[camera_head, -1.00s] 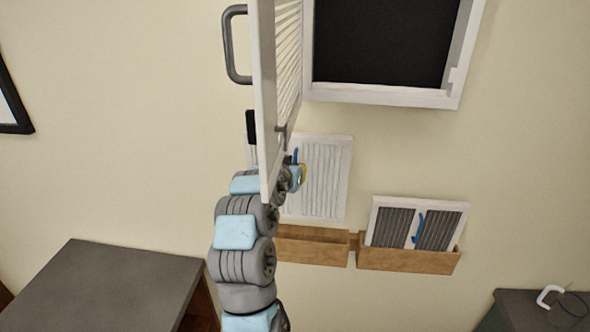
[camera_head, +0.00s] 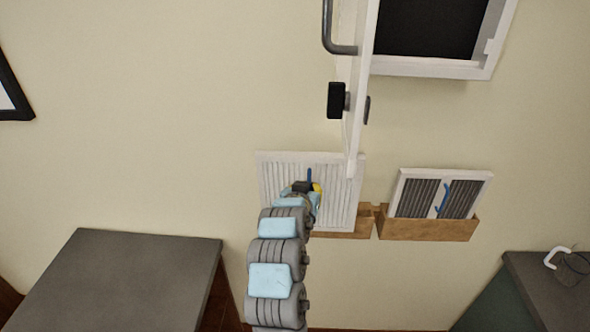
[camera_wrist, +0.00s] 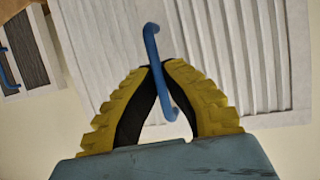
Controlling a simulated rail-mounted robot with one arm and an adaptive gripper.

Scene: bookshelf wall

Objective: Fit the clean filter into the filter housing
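The clean filter (camera_head: 345,195) is a white pleated panel with a blue handle, low in front of the wall in the head view. It also fills much of the wrist view (camera_wrist: 270,60). My gripper (camera_head: 313,186) is at its blue handle. In the wrist view the yellow fingers of my gripper (camera_wrist: 163,75) close around this handle (camera_wrist: 155,45). The filter housing (camera_head: 435,66) is a white frame with a dark interior, up and to the right of the filter. Its louvred door (camera_head: 358,100) stands open, edge-on, at the left. The housing's top is cut off.
A dirty grey filter (camera_head: 420,196) with a blue handle sits in the right wooden holder (camera_head: 428,230). The left holder (camera_head: 350,235) is partly hidden behind the clean filter. Dark cabinets stand at left (camera_head: 130,270) and right (camera_head: 535,290).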

